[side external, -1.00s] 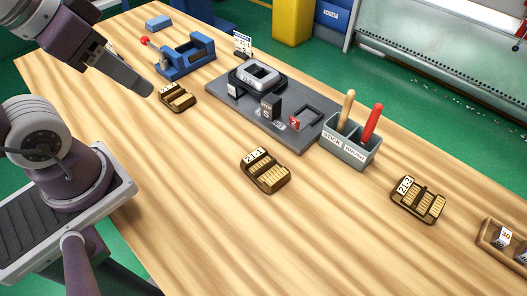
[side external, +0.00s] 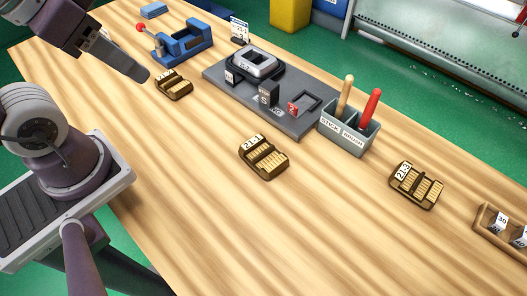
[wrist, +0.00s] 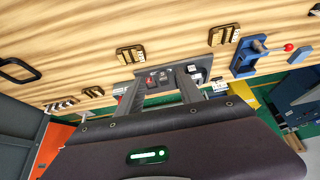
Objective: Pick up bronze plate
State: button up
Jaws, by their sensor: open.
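Three brown, bronze-toned trays with ribbed yellowish inserts and white labels lie on the wooden table; I cannot tell which is the bronze plate. In the side view one tray (side external: 174,85) is near the blue vise, one (side external: 263,158) is at mid-table, and one (side external: 416,186) is at the right. They also show in the wrist view: near the vise (wrist: 223,36), the middle one (wrist: 130,55) and a small far one (wrist: 93,92). My gripper (side external: 143,75) is open and empty, above the table near the vise-side tray; its spread fingers show in the wrist view (wrist: 160,74).
A dark grey fixture board (side external: 297,130) with blocks stands behind the middle tray. A grey holder (side external: 345,138) carries two upright handles. A blue vise (side external: 185,44) is at the back left. A wooden box (side external: 490,228) sits at the right edge. The front table area is clear.

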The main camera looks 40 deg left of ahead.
jog(key=o, duration=1.1)
jog(key=shift+o, duration=0.2)
jog(key=m+g, duration=0.6)
jog(key=m, duration=1.3)
send_over(263, 152)
jog(key=f, duration=2)
jog(key=shift+s+a, duration=0.3)
jog(key=f, duration=0.7)
jog(key=shift+w+d+f, duration=0.15)
jog(key=shift+w+d, duration=0.15)
jog(key=shift+d, duration=0.05)
